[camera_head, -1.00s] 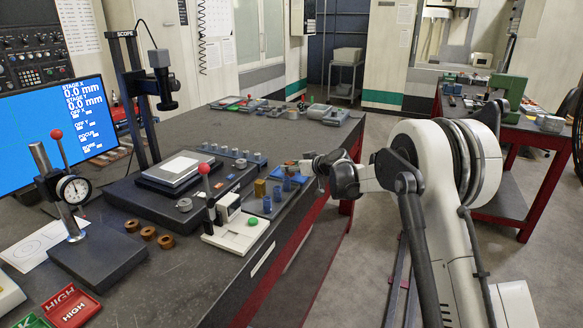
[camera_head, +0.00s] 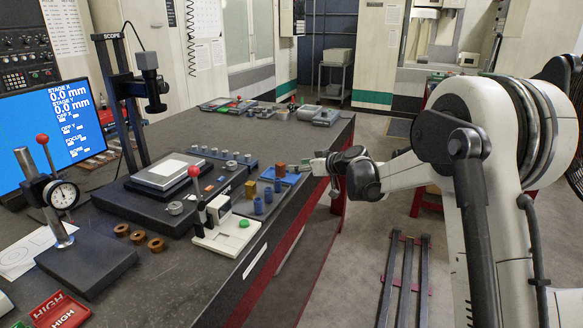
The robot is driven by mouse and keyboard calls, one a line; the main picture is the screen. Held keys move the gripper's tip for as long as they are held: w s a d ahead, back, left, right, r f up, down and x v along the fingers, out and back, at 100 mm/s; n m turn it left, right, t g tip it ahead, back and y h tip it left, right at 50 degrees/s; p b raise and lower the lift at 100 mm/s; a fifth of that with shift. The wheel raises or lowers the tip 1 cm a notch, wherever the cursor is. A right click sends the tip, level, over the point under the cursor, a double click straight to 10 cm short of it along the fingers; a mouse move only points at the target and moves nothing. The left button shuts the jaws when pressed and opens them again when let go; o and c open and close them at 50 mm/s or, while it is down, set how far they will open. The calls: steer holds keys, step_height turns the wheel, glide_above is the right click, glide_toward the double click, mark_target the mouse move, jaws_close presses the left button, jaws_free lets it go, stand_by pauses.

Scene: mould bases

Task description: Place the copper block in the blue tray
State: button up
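The copper block (camera_head: 280,170) is a small upright orange-brown block. It appears to stand on the blue tray (camera_head: 291,179), towards the tray's back edge; the exact contact is too small to tell. The shallow tray lies near the right edge of the dark table. My gripper (camera_head: 325,177) is to the right of the block and tray, at the table edge. Its fingers look spread and hold nothing that I can see. There is a gap between it and the block.
A brass block (camera_head: 251,189) and blue cylinders (camera_head: 259,206) stand just in front of the tray. A white fixture with a red-knobbed lever (camera_head: 228,236) is nearer. A blue rack of grey pegs (camera_head: 225,157) lies behind.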

steer(key=s+d+r+m+h, duration=0.1)
steer(key=s+d+r+h, duration=0.15)
steer(key=s, duration=0.65)
steer(key=s+d+r+m+g+h, duration=0.15)
steer(key=s+d+r, duration=0.25)
steer(key=s, duration=0.5)
steer(key=s+d+r+m+h, duration=0.15)
steer(key=s+d+r, duration=0.25)
steer(key=s, duration=0.5)
steer(key=s+d+f+m+h, duration=0.1)
steer(key=s+d+f, duration=0.1)
steer(key=s, duration=0.6)
steer(key=s+d+f+m+h, duration=0.2)
steer(key=s+d, duration=0.3)
steer(key=s, duration=0.4)
steer(key=s+d+f+m+h, duration=0.1)
steer(key=s+d+f+m, duration=0.1)
steer(key=s, duration=0.7)
steer(key=shift+d+f+g, duration=0.35)
steer(key=shift+d+f, duration=0.3)
steer(key=shift+d, duration=0.25)
